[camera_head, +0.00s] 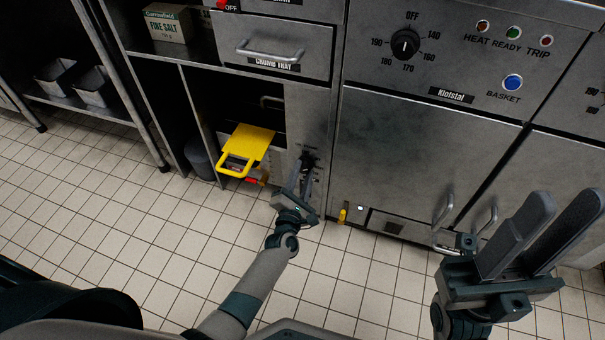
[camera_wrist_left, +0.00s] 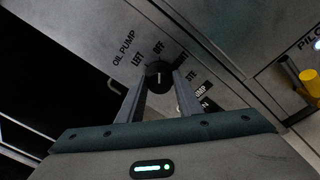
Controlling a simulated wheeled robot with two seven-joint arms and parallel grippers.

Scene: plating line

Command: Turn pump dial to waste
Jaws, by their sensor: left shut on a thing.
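The pump dial (camera_wrist_left: 158,75) is a small black knob on a grey steel panel, with the words OIL PUMP, LEFT and OFF and a partly covered label ending in STE around it. A light mark on the knob points up toward OFF in the left wrist view. My left gripper (camera_head: 303,172) is shut on the knob, one finger on each side, as the left wrist view (camera_wrist_left: 157,82) shows. In the head view the gripper's fingers largely hide the knob. My right gripper (camera_head: 565,205) is open and empty at the lower right, away from the panel.
A temperature knob (camera_head: 405,44) is higher up. The tiled floor (camera_head: 120,215) in front is clear.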

